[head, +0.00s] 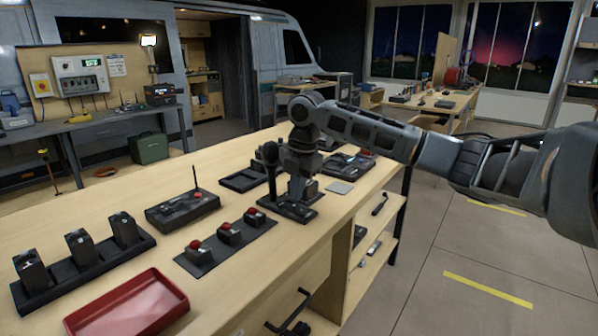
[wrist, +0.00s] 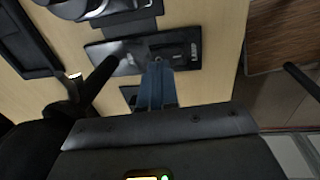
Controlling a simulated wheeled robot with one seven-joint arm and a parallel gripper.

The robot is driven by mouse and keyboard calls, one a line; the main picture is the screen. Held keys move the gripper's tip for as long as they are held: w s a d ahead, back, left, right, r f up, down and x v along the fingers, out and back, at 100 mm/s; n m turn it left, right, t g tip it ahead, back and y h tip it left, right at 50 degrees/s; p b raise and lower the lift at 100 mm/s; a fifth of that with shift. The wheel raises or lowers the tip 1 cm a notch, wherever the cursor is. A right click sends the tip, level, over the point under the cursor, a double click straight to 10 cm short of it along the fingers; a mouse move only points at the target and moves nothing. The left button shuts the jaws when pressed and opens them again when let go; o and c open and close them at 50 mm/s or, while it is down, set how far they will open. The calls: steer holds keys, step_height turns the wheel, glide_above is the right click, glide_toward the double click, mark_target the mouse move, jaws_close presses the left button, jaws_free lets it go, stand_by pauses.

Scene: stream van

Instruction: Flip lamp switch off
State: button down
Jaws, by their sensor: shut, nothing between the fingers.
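My gripper (head: 299,193) points down over a flat black base plate (head: 283,209) on the wooden workbench. Its fingers are together and empty. In the wrist view the closed fingertips (wrist: 158,68) are over or close beside the black base; I cannot tell whether they touch it. A small switch-like part (wrist: 194,50) shows on that base, right of the fingertips; its position cannot be read. A dark stalk with a rounded head (head: 270,155) rises beside my gripper. I cannot tell whether this is the lamp. My gripper hides part of the base in the head view.
Several red-topped buttons (head: 228,232) stand on a black strip to the left. A black box with an antenna (head: 183,210), a red tray (head: 128,308) and a rack of black units (head: 82,248) lie further left. A lit work lamp (head: 148,41) stands at the back left.

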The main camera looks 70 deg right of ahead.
mark_target(298, 208)
steer(key=shift+w+f, duration=0.15)
steer(key=shift+f, duration=0.9)
steer(key=shift+f, duration=0.1)
steer(key=shift+w+f, duration=0.15)
steer(key=shift+d, duration=0.1)
steer(key=shift+s, duration=0.3)
steer(key=shift+s+a+p, duration=0.25)
steer(key=shift+s+p, duration=0.2)
steer(key=shift+s, duration=0.1)
